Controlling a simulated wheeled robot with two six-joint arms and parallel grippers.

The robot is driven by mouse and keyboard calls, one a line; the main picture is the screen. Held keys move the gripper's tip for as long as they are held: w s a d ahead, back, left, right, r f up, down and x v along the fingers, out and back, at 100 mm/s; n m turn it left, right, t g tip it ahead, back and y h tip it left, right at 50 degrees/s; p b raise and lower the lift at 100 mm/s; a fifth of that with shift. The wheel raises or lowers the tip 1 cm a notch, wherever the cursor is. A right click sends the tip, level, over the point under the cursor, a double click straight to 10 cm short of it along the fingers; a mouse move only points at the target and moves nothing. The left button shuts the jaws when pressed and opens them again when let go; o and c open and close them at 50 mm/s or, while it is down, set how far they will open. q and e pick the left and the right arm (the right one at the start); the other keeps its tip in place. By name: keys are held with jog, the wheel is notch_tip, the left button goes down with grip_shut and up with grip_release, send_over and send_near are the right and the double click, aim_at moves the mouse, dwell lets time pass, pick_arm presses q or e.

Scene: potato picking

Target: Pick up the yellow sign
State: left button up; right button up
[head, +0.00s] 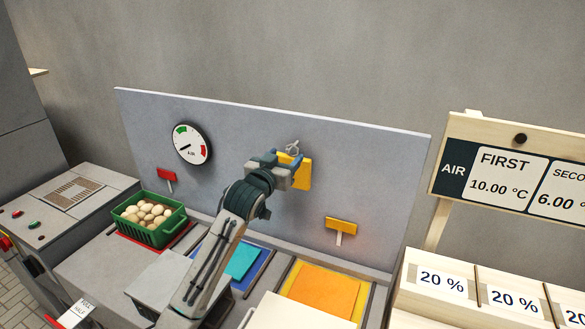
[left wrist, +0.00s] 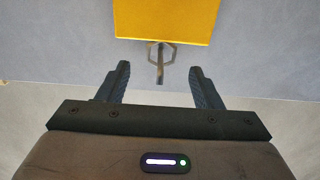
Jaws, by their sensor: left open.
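The yellow sign (head: 305,173) is a flat plate in front of the grey upright panel, partly hidden by my left gripper in the head view. A grey angular handle (left wrist: 160,58) with a stem juts from its edge, and the plate (left wrist: 167,17) fills the top of the left wrist view. My left gripper (left wrist: 161,80) is open and empty. The handle points into the gap between its two fingers, with clear space on both sides. I cannot tell how deep it sits between them. My right gripper is not in view.
The grey panel (head: 235,130) stands close behind the gripper. A small yellow sign on a post (head: 341,226) and a small red one (head: 167,175) stand before it. A green crate (head: 153,234) of potatoes is at left. A priced-style label board (head: 515,175) stands at right.

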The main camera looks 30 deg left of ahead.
pick_arm(q)
jog(key=w+p, duration=0.2)
jog(key=w, duration=0.1)
jog(key=shift+w+a+r, duration=0.1)
jog(key=shift+w+a, duration=0.05)
jog(key=shift+w, duration=0.35)
jog(key=shift+w+f, duration=0.1)
jog(key=shift+f, duration=0.1)
jog(key=c, duration=0.6)
grip_shut()
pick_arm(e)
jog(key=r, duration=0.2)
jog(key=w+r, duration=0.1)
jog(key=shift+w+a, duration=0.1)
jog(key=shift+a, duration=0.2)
